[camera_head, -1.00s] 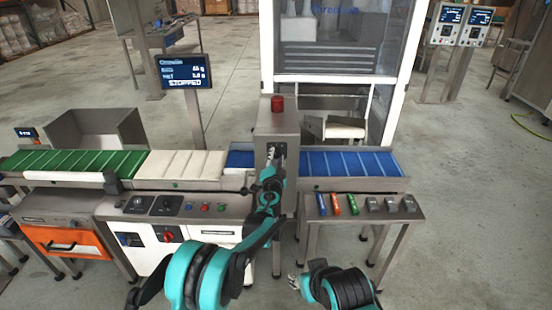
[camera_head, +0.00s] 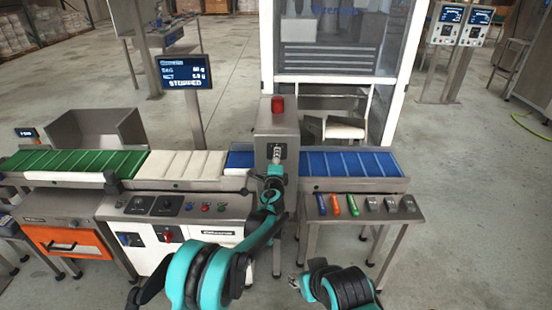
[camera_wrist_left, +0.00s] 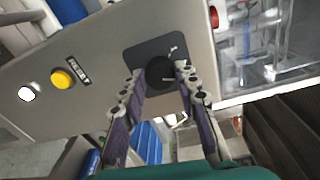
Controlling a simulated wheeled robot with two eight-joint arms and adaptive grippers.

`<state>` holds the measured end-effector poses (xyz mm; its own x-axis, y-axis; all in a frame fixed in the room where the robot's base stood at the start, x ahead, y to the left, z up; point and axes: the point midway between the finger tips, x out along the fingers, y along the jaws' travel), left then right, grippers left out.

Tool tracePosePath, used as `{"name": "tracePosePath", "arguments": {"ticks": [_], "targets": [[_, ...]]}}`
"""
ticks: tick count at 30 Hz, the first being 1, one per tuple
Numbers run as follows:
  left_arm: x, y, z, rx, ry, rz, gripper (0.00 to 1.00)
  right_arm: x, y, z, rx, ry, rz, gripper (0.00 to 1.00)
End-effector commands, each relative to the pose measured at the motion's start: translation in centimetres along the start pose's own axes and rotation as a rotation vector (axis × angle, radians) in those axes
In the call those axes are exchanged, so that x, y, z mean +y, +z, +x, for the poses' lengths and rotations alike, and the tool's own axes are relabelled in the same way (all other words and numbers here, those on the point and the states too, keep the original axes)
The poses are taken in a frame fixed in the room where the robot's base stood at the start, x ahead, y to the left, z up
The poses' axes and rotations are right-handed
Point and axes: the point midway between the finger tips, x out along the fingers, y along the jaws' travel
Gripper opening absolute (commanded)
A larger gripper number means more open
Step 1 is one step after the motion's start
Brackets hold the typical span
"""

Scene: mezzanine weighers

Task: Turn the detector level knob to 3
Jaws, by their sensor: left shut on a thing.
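The detector level knob (camera_wrist_left: 160,73) is a round black knob on a dark square plate on the grey detector housing. In the left wrist view it sits between my left fingertips (camera_wrist_left: 161,72), which are shut on its sides. A small white mark shows on the plate by the knob; the scale figures are too small to read. In the head view my left gripper (camera_head: 277,155) is at the front of the detector housing (camera_head: 262,128) and hides the knob. My right gripper (camera_head: 294,283) shows only in small part at the bottom; its fingers are unclear.
A yellow button (camera_wrist_left: 62,78) and a white lit button (camera_wrist_left: 26,94) are on the same panel. A side table (camera_head: 372,214) holds several small coloured and grey pieces.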

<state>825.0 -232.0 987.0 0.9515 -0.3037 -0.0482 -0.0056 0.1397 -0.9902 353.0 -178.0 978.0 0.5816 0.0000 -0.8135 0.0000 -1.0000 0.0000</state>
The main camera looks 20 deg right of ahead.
Motion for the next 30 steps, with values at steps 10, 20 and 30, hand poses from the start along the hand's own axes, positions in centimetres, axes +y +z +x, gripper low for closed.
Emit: {"name": "tracePosePath", "arguments": {"ticks": [10, 20, 30], "targets": [[-0.01, -0.13, -0.02, -0.010, 0.009, 0.252, 0.02, 0.00, -0.06, -0.09, 0.000, 0.000, 0.000, 0.40], [-0.01, -0.12, -0.02, -0.016, 0.013, 0.366, 0.02, 0.00, -0.08, -0.11, 0.000, 0.000, 0.000, 0.40], [0.00, -0.12, -0.02, -0.017, 0.013, 0.385, 0.02, 0.00, -0.08, -0.11, 0.000, 0.000, 0.000, 0.40]]}}
